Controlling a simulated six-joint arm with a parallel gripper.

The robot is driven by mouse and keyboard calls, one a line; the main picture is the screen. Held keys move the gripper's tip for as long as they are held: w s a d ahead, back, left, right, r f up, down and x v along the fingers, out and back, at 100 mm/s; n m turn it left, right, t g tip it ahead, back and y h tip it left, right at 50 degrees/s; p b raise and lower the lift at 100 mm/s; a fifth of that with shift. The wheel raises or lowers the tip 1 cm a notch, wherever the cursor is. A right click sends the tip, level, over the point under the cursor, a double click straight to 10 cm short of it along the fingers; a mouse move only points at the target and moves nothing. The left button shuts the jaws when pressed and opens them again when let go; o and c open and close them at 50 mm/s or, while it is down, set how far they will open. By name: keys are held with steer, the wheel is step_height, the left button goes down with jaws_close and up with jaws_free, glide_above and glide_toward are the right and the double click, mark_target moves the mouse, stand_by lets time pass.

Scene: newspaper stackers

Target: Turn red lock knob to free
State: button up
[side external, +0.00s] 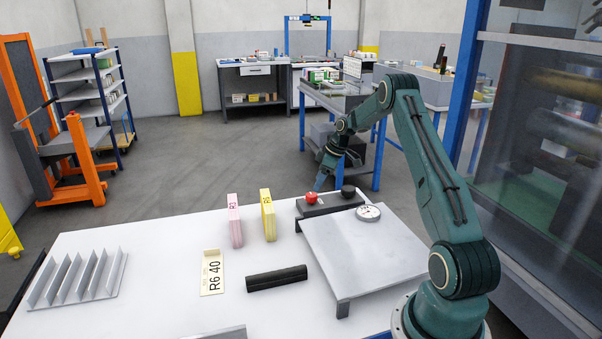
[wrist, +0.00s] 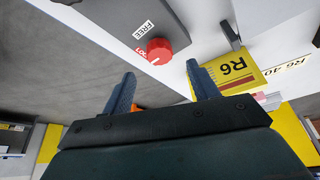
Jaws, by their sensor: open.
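The red lock knob (side external: 311,198) sits on a dark panel (side external: 334,207) at the far edge of the white table, and also shows in the wrist view (wrist: 160,48). A white FREE label (wrist: 145,29) lies beside it, with a second label in red letters partly hidden by the knob. A small white mark on the knob appears nearer the red-lettered label than FREE. My gripper (wrist: 162,88) is open and empty, its two fingers apart and short of the knob. In the side view my gripper (side external: 320,180) is just beyond the panel, close to the knob.
A black knob (side external: 348,190) stands right of the red one, with a round dial (side external: 368,212) on the white plate (side external: 365,250). Yellow (side external: 268,215) and pink (side external: 235,220) upright blocks stand left. A black bar (side external: 277,278) and an R6 40 card (side external: 212,272) lie nearer.

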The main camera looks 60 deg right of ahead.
mark_target(312, 194)
steer(key=shift+x, duration=2.95)
steer(key=c, duration=1)
